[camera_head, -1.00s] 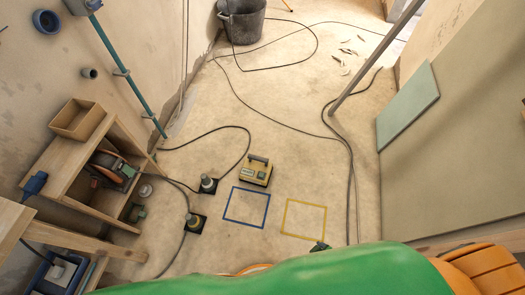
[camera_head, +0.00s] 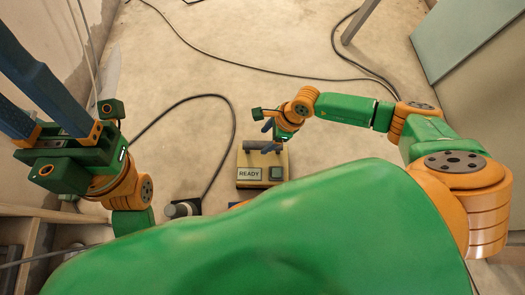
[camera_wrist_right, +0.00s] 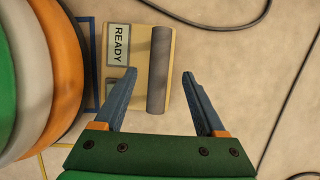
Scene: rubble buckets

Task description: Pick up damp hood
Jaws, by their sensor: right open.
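A yellow box with a READY display and a dark bar handle, which I take to be the damp hood (camera_head: 250,184), stands on the floor at the middle of the head view. It also shows in the right wrist view (camera_wrist_right: 126,82). My right gripper (camera_wrist_right: 158,75) is open, and its blue fingers lie on either side of the dark handle in that view. I cannot tell whether they reach down to the handle's height. In the head view the right gripper (camera_head: 268,129) is just above and behind the box. My left gripper (camera_head: 40,90) is raised at the left, fingers apart, nothing seen between them.
A black cable (camera_head: 233,125) loops on the floor left of and behind the box. A dark cylindrical fitting (camera_head: 183,208) stands left of it. Part of a wooden shelf (camera_head: 35,213) is at lower left. A grey-green panel (camera_head: 470,35) leans at upper right.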

